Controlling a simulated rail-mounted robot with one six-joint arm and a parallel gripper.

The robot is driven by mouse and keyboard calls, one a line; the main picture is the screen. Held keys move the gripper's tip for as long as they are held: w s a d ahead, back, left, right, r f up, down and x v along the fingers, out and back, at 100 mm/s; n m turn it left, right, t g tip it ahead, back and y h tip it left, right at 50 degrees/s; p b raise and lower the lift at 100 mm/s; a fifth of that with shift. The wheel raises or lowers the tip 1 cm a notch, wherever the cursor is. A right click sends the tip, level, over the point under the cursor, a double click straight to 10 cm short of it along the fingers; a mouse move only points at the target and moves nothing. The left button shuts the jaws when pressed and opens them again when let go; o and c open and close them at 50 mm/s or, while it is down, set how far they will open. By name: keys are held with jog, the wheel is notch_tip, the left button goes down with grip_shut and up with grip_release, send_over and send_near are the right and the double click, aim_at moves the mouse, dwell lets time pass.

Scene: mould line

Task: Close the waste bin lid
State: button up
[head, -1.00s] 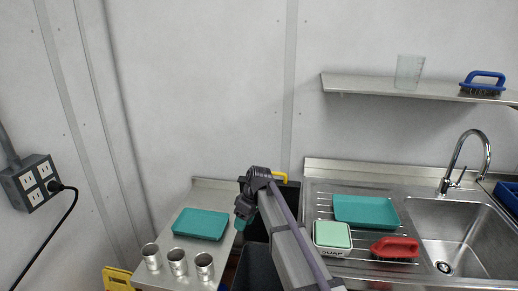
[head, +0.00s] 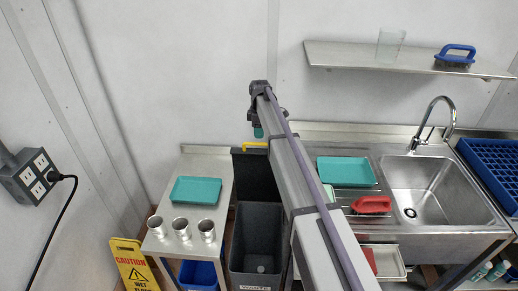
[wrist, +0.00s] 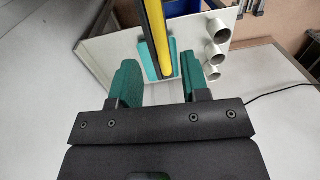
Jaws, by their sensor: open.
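The waste bin (head: 258,238) is a tall dark grey box between the side table and the sink unit, with a label at its front. Its black lid (head: 254,178) stands open, upright against the wall behind the bin. A yellow handle (head: 256,145) runs along the lid's top edge. My gripper (head: 258,128) is above and near this handle. In the wrist view my gripper (wrist: 161,66) has its teal fingers spread with nothing between them. The yellow strip (wrist: 163,40) and dark lid edge show just beyond the fingertips; I cannot tell if they touch.
The side table (head: 219,222) at left holds a teal tray (head: 196,190) and three metal cups (head: 181,228). A yellow caution sign (head: 132,262) stands left of it. The sink unit (head: 325,131) with a red brush (head: 371,204) is at right. A shelf (head: 345,58) is above.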

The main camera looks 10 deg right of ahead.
jog(key=f+b, duration=0.3)
jog(key=f, duration=0.2)
jog(key=shift+s+f, duration=0.15)
jog(key=shift+s, duration=0.05)
grip_shut()
